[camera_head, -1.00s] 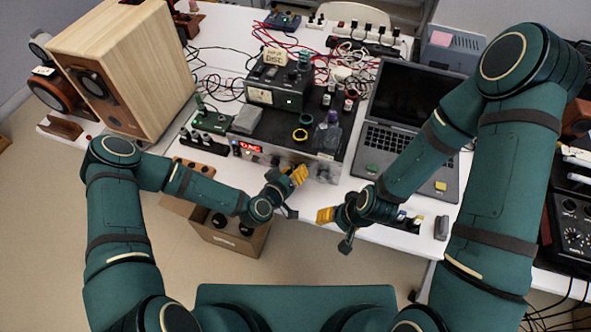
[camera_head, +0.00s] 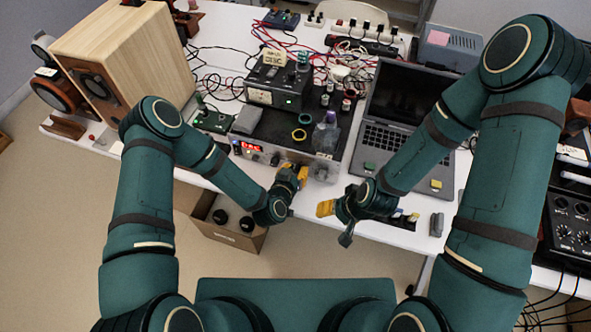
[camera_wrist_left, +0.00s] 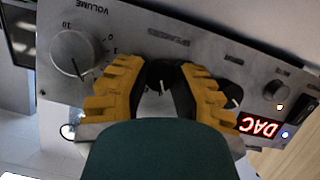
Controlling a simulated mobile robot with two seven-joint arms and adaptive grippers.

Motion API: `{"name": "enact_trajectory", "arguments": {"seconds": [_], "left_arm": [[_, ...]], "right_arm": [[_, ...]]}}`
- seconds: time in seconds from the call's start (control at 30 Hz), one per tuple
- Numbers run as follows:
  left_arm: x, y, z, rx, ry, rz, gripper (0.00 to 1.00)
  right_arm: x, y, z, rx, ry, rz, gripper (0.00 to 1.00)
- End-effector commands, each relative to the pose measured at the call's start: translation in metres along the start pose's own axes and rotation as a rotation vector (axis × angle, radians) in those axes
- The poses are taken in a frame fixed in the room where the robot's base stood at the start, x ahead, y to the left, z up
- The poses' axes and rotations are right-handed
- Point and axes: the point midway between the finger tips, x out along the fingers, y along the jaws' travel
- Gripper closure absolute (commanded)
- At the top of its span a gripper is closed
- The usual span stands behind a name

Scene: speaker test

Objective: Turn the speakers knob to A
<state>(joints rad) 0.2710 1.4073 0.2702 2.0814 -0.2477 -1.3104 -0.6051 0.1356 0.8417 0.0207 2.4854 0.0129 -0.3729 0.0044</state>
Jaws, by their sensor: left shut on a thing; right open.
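The silver amplifier (camera_head: 262,128) stands on the white table, its front panel (camera_wrist_left: 200,42) facing me. The black speakers knob (camera_wrist_left: 163,72) sits below the "SPEAKERS" label in the left wrist view, where the lettering appears upside down. Its white mark points toward the bottom of the picture. My left gripper (camera_head: 290,176) is at the panel, its yellow fingers (camera_wrist_left: 162,88) on both sides of the knob and shut on it. In the head view the gripper hides the knob. My right gripper (camera_head: 332,208) is open and empty, near the table's front edge.
The large volume knob (camera_wrist_left: 75,52) is left of the speakers knob in the wrist view; a small black knob (camera_wrist_left: 234,96) and red DAC display (camera_wrist_left: 258,127) are right. A laptop (camera_head: 385,145) stands right of the amplifier. A cardboard box (camera_head: 232,234) is below the table edge.

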Motion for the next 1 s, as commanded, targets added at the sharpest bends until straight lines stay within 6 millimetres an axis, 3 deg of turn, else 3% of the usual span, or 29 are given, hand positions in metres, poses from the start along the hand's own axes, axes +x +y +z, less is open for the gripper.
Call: {"name": "enact_trajectory", "arguments": {"seconds": [1.0], "left_arm": [[0.002,0.0005,-0.0072,0.048,0.018,-0.021,1.0]], "right_arm": [[-0.0019,-0.0005,-0.0003,0.0,0.0,0.0,0.42]]}}
